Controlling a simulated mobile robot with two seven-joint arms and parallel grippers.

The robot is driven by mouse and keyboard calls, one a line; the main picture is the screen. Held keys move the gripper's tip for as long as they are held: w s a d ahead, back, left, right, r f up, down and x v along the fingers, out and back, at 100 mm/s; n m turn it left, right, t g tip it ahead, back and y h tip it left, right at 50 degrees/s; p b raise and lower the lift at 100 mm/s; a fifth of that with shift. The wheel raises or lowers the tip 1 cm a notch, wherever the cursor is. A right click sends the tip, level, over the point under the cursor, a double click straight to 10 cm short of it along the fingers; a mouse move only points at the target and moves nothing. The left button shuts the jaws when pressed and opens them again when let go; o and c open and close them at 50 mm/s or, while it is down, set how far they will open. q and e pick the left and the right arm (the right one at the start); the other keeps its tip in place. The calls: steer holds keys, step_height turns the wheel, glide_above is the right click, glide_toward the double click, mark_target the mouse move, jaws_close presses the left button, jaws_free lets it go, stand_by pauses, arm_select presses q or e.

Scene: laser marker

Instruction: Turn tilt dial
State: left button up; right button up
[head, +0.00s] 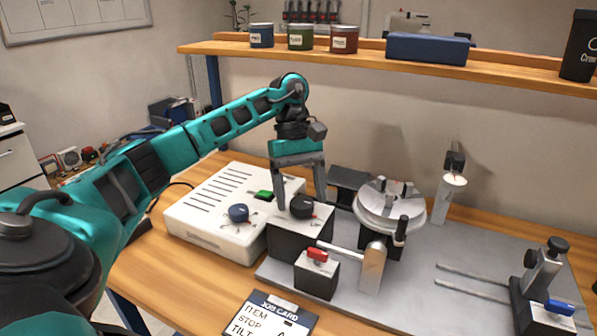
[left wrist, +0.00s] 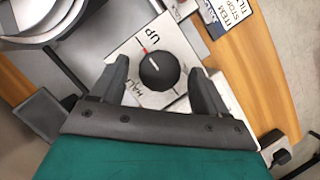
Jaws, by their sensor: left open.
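The tilt dial is a round black knob (head: 302,206) on top of a dark block with a white label plate (head: 318,219). In the left wrist view the knob (left wrist: 159,70) sits on the plate, marked "UP" and "HALF", with a red mark near its upper left edge. My left gripper (head: 298,202) points down over the knob. In the left wrist view its two fingers (left wrist: 160,88) are apart on either side of the knob, with gaps visible, so it is open. My right gripper is not in view.
A white control box (head: 215,210) with a blue knob (head: 239,213) and green button stands left. A red-handled block (head: 317,273) is in front, a round chuck table (head: 389,204) to the right. A job card (head: 268,316) lies at the front edge. A shelf (head: 380,59) runs above.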

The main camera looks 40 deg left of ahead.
arm_select(q)
steer(key=p+v, duration=0.4)
steer(key=v, duration=0.8)
steer(key=shift+r+p, duration=0.2)
steer(key=shift+p, duration=0.15)
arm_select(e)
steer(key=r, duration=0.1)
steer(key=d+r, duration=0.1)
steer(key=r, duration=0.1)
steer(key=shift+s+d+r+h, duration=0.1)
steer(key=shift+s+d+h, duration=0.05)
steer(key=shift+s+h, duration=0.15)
arm_select(q)
step_height(320, 180, up, 7)
steer(key=p, duration=0.4)
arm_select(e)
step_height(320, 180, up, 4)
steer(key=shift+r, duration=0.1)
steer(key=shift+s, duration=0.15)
